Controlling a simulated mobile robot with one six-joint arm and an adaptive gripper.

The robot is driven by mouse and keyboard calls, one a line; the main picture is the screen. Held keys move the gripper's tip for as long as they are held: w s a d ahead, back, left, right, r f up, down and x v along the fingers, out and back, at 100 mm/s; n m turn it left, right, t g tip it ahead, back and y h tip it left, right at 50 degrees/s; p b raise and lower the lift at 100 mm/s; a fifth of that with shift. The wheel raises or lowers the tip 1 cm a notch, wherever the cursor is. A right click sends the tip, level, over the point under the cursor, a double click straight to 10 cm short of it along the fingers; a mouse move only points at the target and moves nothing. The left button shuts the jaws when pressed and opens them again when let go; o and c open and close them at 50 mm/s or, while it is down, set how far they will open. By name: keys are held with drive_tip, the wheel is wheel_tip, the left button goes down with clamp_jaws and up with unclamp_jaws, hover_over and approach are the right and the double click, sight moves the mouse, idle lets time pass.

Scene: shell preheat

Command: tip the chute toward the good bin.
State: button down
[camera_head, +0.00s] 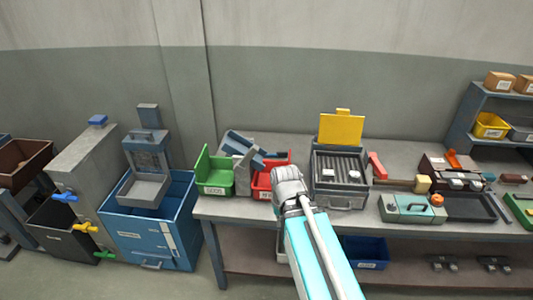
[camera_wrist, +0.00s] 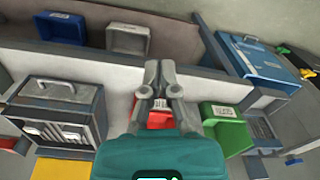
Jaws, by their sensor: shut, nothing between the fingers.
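The chute (camera_head: 258,158), a blue-grey trough on a grey stand, sits on the bench between the two bins. It appears to slope down to the right, toward the red bin. The green bin (camera_head: 215,190), labelled like "GOOD", is left of it; it also shows in the wrist view (camera_wrist: 228,130). The red bin (camera_head: 263,182) is to the right, partly hidden by my gripper (camera_head: 277,205). In the wrist view my gripper (camera_wrist: 161,66) is shut and empty, above the red bin (camera_wrist: 160,119). I cannot make out the chute in the wrist view.
Right of my gripper stands a grey grooved box (camera_head: 343,190) with a raised yellow lid (camera_head: 341,130). A blue crate (camera_head: 160,240) stands left of the bench. A dark blue bin (camera_head: 368,252) is on the lower shelf.

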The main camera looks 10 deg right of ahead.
drive_tip(key=w+d+m+t+y+b, duration=0.1)
drive_tip(key=w+d+m+y+b, duration=0.1)
drive_tip(key=w+m+y+b, duration=0.8)
drive_tip(key=w+d+r+m+t+y, duration=0.3)
drive_tip(key=w+d+r+m+y, duration=0.1)
drive_tip(key=w+d+m, duration=0.7)
drive_tip(key=w+r, duration=0.1)
drive_tip(key=w, duration=0.2)
drive_tip(key=shift+w+r+t+y, duration=0.2)
drive_tip(key=shift+w+t+y, duration=0.15)
drive_tip(key=shift+t+y, duration=0.05)
drive_tip(key=shift+a, duration=0.1)
